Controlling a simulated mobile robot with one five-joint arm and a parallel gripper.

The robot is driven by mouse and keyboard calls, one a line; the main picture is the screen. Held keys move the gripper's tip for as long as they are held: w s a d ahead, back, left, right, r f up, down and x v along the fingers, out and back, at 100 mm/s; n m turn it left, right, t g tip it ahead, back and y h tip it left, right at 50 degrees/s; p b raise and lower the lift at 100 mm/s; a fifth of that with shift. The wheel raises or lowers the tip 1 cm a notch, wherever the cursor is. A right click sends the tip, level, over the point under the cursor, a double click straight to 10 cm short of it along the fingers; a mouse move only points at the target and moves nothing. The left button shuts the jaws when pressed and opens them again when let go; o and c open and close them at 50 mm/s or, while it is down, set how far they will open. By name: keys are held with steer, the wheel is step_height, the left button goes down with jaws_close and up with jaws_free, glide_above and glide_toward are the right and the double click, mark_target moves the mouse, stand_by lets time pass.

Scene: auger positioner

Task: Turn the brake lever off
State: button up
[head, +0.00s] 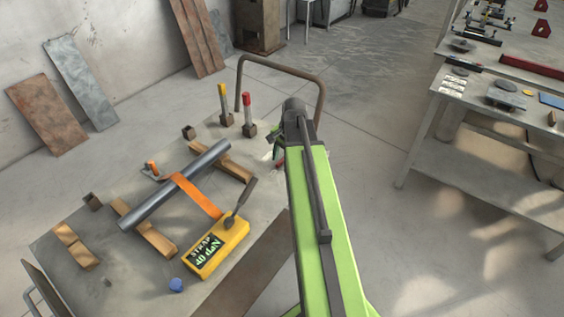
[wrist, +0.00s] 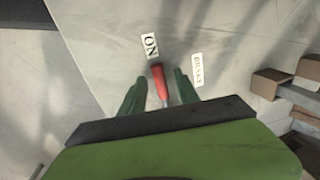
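The brake lever (wrist: 160,82) has a red handle and shows in the wrist view between the two green fingers of my gripper (wrist: 159,75). The fingers are open, with a gap on each side of the handle. A white ON label (wrist: 150,45) lies just beyond the handle's tip, and a BRAKE label (wrist: 197,69) is to its right. The lever's base is hidden behind my gripper. In the head view, my gripper is at the cart's right side, mostly hidden by my arm, and a small red part beside it appears to be the lever.
The grey cart top (head: 205,285) carries a dark pipe (head: 150,207) on wooden blocks, an orange strap (head: 195,194) and a yellow STRAP box (head: 217,247). Yellow-tipped (head: 223,95) and red-tipped (head: 247,106) posts stand near the curved handle (head: 285,69). A workbench (head: 430,125) is at right.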

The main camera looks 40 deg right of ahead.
jaws_close()
stand_by(1.2)
